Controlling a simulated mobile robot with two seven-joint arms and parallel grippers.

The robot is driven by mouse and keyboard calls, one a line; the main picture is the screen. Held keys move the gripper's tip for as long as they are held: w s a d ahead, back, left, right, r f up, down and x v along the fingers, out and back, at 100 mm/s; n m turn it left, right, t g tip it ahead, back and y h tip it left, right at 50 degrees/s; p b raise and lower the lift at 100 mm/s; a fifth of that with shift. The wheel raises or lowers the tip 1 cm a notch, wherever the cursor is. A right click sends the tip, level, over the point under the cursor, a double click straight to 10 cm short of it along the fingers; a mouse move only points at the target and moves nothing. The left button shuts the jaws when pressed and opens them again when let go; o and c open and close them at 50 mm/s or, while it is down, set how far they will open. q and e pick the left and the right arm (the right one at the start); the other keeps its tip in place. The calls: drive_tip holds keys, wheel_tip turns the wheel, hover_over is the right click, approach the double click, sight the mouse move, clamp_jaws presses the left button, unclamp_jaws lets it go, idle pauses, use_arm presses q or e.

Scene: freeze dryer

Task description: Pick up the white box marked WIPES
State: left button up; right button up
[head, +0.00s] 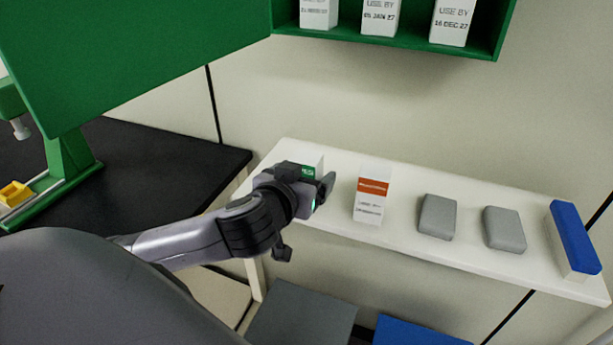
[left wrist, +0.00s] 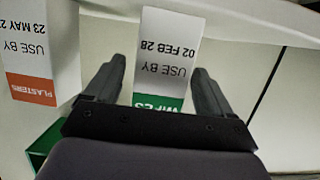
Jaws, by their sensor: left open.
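The white box marked WIPES (left wrist: 168,50) has a green band and a USE BY 02 FEB 28 print. In the left wrist view it appears upside down between the two fingers of my left gripper (left wrist: 158,70). A gap shows at each side of the box. In the head view my left gripper (head: 319,190) is at the left end of the white shelf and hides most of the WIPES box (head: 312,161); only its top part and some green show. My left gripper is open. My right gripper is in neither view.
A white box with an orange band, marked PLASTERS in the left wrist view (left wrist: 32,88), stands right of the gripper in the head view (head: 371,205). Two grey blocks (head: 437,216) (head: 504,229) and a blue-topped box (head: 574,238) follow along the white shelf (head: 400,243).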

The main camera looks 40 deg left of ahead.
use_arm(q)
drive_tip(key=shift+w+a+f, duration=0.1)
drive_tip(key=shift+w+f, duration=0.05)
drive_tip(key=shift+w, duration=0.35)
drive_tip(key=c, duration=1)
drive_tip(key=shift+c, duration=0.2)
wheel_tip(320, 180, up, 20)
drive_tip(key=p, duration=0.3)
drive_tip(key=shift+p, duration=0.35)
